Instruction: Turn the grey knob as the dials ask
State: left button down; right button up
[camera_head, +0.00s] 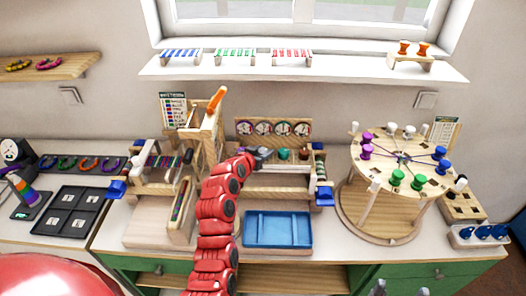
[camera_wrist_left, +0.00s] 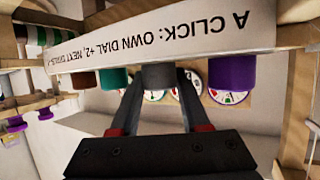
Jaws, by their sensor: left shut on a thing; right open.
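The grey knob (camera_wrist_left: 158,76) hangs below a labelled wooden bar (camera_wrist_left: 180,38) in the left wrist view. My left gripper (camera_wrist_left: 158,92) is shut on it, one finger on each side. In the head view my left gripper (camera_head: 262,154) covers the grey knob. Beside it are a green knob (camera_wrist_left: 112,78), a brown knob (camera_wrist_left: 84,80) and a purple knob (camera_wrist_left: 232,75). Several round dials stand on a wooden panel (camera_head: 273,141) behind the knobs; their pointers are too small to read surely. My right gripper (camera_head: 400,289) is open and empty at the bottom edge.
A blue tray (camera_head: 277,243) lies in front of the knob rack. A round wooden stand (camera_head: 350,205) with coloured pegs is on the right. A wooden frame with an orange handle (camera_head: 216,100) rises close left of my left arm. Black trays (camera_head: 68,232) lie far left.

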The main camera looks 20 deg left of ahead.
pick_arm(q)
jog(key=shift+d+r+n+y+p, duration=0.2)
jog(key=shift+n+y+p, duration=0.4)
jog(key=shift+p, duration=0.5)
jog(key=shift+n+y+p, duration=0.3)
jog(key=shift+y+p, duration=0.1)
jog(key=shift+p, duration=0.05)
jog(key=shift+f+n+y, duration=0.15)
jog(key=shift+n+y, duration=0.25)
jog(key=shift+y, duration=0.1)
jog(key=shift+f+n+y, duration=0.2)
jog(key=shift+n+y, duration=0.1)
jog(key=n+y+b, duration=0.1)
jog(key=y+b, duration=0.1)
jog(key=b, duration=0.2)
jog(key=n+y+b, duration=0.1)
jog(key=n+b, duration=0.1)
jog(key=b, duration=0.3)
jog(key=shift+a+f+g+y, duration=0.1)
jog(key=shift+f+g+y, duration=0.05)
jog(key=shift+g+y, duration=0.2)
jog(key=shift+b, duration=0.35)
jog(key=shift+r+n+y+b, duration=0.25)
jog(key=shift+n+y+b, duration=0.05)
jog(key=shift+n+y, duration=0.1)
